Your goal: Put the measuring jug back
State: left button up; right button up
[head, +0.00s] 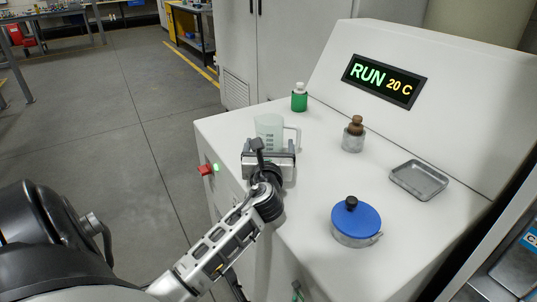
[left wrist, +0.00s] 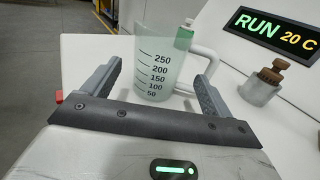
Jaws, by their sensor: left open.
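The measuring jug (head: 269,128) is translucent with a handle on its right and stands upright on the white machine's top (head: 310,185). In the left wrist view the jug (left wrist: 155,75) shows marks from 50 to 250. My left gripper (head: 268,150) is just in front of the jug, pointing at it. Its two fingers (left wrist: 155,95) are spread apart, with the jug showing between and beyond them. I cannot tell how far the fingertips reach beside the jug. My right gripper is in neither view.
A green bottle (head: 299,97) stands behind the jug. A glass jar with a brown stopper (head: 353,134), a metal tray (head: 419,180) and a blue-lidded pot (head: 355,222) stand to the right. The display (head: 384,81) reads RUN 20 C. A red switch (head: 206,169) is on the left side.

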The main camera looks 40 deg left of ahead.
pick_arm(q)
jog(key=v, duration=0.4)
jog(key=shift+s+d, duration=0.1)
dwell(0.5)
